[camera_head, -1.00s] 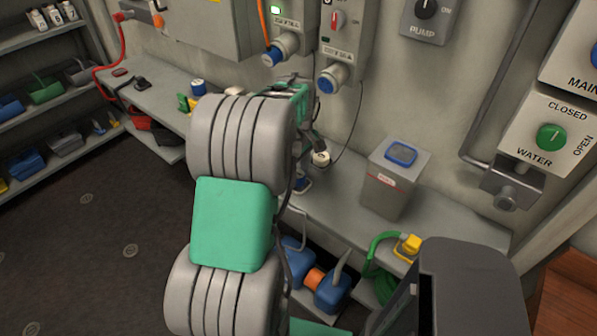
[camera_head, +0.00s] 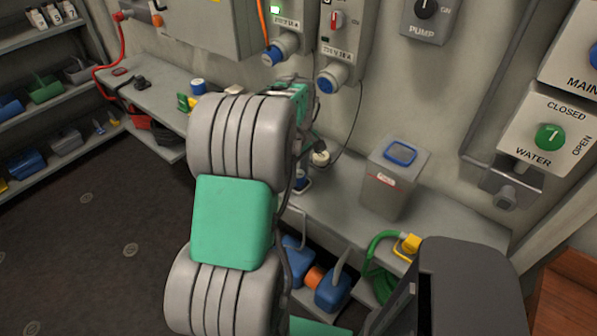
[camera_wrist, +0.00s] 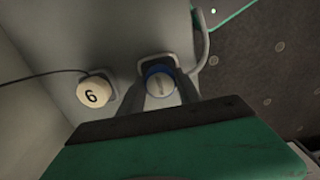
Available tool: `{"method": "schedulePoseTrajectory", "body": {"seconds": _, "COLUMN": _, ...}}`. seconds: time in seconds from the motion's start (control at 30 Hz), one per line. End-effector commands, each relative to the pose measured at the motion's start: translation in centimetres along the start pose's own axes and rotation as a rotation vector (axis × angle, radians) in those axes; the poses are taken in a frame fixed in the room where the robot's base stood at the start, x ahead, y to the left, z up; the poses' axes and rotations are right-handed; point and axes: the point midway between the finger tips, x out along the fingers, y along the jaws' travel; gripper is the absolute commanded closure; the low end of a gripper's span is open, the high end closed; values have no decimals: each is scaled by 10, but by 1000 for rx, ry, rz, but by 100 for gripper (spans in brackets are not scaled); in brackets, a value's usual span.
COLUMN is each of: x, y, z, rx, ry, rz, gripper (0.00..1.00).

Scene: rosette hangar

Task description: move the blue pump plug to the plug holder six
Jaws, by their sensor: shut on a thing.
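The blue pump plug (camera_wrist: 159,84) has a blue ring and a pale grey end face, seen from above in the wrist view. My gripper (camera_wrist: 160,80) is shut on it, one dark finger on each side. A dark square-edged fitting shows behind the plug; I cannot tell whether the plug is seated in it. A cream round piece marked 6 (camera_wrist: 95,92) sits to the left, apart from the plug, with a thin dark cable beside it. In the head view, a blue piece (camera_head: 302,184) shows low beside my arm, with a cream disc (camera_head: 320,158) to its right. My arm hides most of the gripper there.
A grey bench (camera_head: 340,215) runs along the wall. A grey box with a blue-framed lid (camera_head: 393,177) stands on it, right of my arm. Two wall sockets with blue caps (camera_head: 332,80) hang above. Shelves of bins (camera_head: 40,90) stand at left; the floor there is clear.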

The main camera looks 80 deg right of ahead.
Motion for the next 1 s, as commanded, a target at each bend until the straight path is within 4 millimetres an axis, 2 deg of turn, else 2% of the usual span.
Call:
{"method": "schedulePoseTrajectory", "body": {"seconds": 0.17, "x": 4, "y": 0, "z": 0, "rx": 0, "ry": 0, "rz": 0, "gripper": 100}}
{"method": "schedulePoseTrajectory", "body": {"seconds": 0.2, "x": 4, "y": 0, "z": 0, "rx": 0, "ry": 0, "rz": 0, "gripper": 58}}
{"method": "schedulePoseTrajectory", "body": {"seconds": 0.5, "x": 4, "y": 0, "z": 0, "rx": 0, "ry": 0, "rz": 0, "gripper": 34}}
{"method": "schedulePoseTrajectory", "body": {"seconds": 0.77, "x": 2, "y": 0, "z": 0, "rx": 0, "ry": 0, "rz": 0, "gripper": 34}}
{"method": "schedulePoseTrajectory", "body": {"seconds": 0.87, "x": -9, "y": 1, "z": 0, "rx": 0, "ry": 2, "rz": 3, "gripper": 34}}
{"method": "schedulePoseTrajectory", "body": {"seconds": 1.0, "x": -38, "y": 1, "z": 0, "rx": 0, "ry": 3, "rz": 5, "gripper": 34}}
